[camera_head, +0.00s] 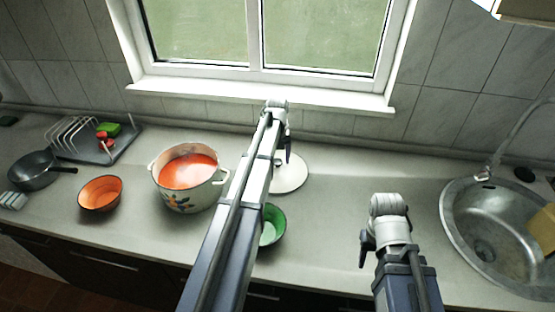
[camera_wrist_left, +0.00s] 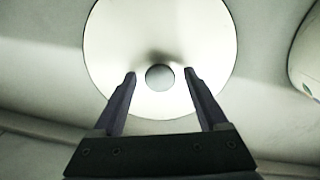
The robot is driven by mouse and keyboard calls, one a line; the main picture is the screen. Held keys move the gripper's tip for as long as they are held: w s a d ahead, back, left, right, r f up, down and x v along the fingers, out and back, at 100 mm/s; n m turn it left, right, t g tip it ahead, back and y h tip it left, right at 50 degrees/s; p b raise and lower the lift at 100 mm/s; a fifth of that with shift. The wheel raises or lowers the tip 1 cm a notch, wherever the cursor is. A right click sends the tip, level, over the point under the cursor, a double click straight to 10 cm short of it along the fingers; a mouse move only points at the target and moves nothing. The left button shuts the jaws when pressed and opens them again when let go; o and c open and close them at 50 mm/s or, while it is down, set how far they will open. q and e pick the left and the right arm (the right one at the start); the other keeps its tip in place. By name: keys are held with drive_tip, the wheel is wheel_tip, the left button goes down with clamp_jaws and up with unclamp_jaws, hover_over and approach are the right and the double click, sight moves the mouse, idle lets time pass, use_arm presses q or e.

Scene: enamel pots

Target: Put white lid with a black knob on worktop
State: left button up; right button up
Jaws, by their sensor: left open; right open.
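The white lid (camera_head: 291,178) lies flat on the worktop (camera_head: 330,232), right of the pot, partly hidden behind my left arm in the head view. In the left wrist view the lid (camera_wrist_left: 110,50) is seen from above, with its dark round knob (camera_wrist_left: 160,77) in the middle. My left gripper (camera_wrist_left: 160,74) is open over the lid, one finger on each side of the knob and apart from it. In the head view my left gripper (camera_head: 284,155) shows small above the lid. My right gripper (camera_head: 365,248) is open and empty over the front of the worktop.
An enamel pot (camera_head: 186,189) with orange-red contents stands left of my left arm. A green bowl (camera_head: 271,226) is close by it. An orange bowl (camera_head: 100,193), a pan (camera_head: 33,171) and a dish rack (camera_head: 72,137) are further left. The sink (camera_head: 460,225) is at right.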

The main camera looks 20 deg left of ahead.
sight(277, 161)
use_arm(q)
drive_tip(key=shift+r, duration=0.1)
use_arm(e)
drive_tip(key=shift+r, duration=0.1)
use_arm(q)
wheel_tip(277, 161, up, 12)
drive_tip(key=p, duration=1.2)
drive_tip(key=s+d+m+y, duration=0.1)
drive_tip(key=s+d+m, duration=1)
drive_tip(key=s+d, duration=1.4)
drive_tip(key=shift+s+d, duration=0.2)
drive_tip(key=shift+d, duration=0.85)
use_arm(e)
wheel_tip(277, 161, up, 12)
use_arm(q)
drive_tip(key=shift+r, duration=0.1)
